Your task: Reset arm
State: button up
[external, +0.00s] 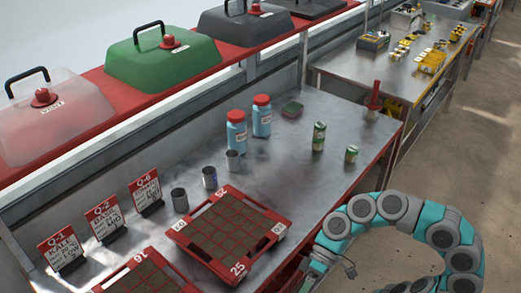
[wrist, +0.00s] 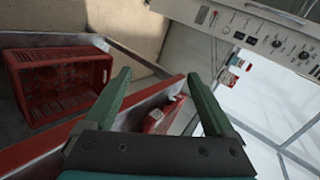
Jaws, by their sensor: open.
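My teal arm (external: 385,215) curves down at the lower right in the external view, beside the front edge of the metal bench (external: 285,160). My gripper (wrist: 158,76) shows in the wrist view with two green fingers spread apart and nothing between them. In the external view its end is low near the bench edge and partly cut off, so its fingers are hard to make out.
A red seed tray (external: 232,187) with brown cells lies on the bench, and a second tray (external: 150,255) is left of it. Bottles (external: 237,140), small cans (external: 180,199) and sign cards (external: 62,250) stand behind. A red crate (wrist: 35,85) shows in the wrist view.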

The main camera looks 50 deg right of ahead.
jog(key=s+d+f+g+h, duration=0.1)
jog(key=s+d+f+h, duration=0.1)
jog(key=f, duration=0.4)
jog(key=s+d+f+h, duration=0.1)
jog(key=s+f, duration=0.1)
jog(key=f, duration=0.3)
jog(key=w+d+f+m+h+p, duration=0.1)
jog(key=w+d+f+h, duration=0.1)
jog(key=d, duration=0.7)
jog(key=w+d+f+m+h+p, duration=0.1)
jog(key=d+f+h, duration=0.4)
jog(key=d, duration=0.5)
jog(key=shift+w+f+m+h, duration=0.3)
jog(key=shift+w+f+m, duration=0.1)
jog(key=shift+f, duration=0.5)
